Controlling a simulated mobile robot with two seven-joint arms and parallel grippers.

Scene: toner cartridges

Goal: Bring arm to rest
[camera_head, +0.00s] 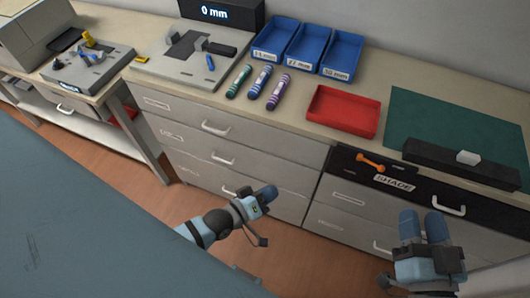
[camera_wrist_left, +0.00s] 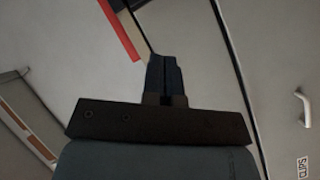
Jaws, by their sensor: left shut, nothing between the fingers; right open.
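My left gripper (camera_head: 268,193) is in front of the drawer fronts, below the counter edge. Its fingers are together and empty; they also show closed in the left wrist view (camera_wrist_left: 164,75). My right gripper (camera_head: 421,222) is at the lower right, in front of the drawers under the dark SHADE panel. Its two blue fingers stand side by side with a narrow gap and nothing visible between them. Neither gripper touches the counter or anything on it in the head view.
On the counter (camera_head: 310,122) lie three toner cartridges (camera_head: 257,82) in green, blue and purple. Behind them stand blue bins (camera_head: 308,49). A red tray (camera_head: 343,111), a green mat (camera_head: 455,120) and a black bar (camera_head: 462,163) are to the right. A gauge station (camera_head: 188,68) is at left.

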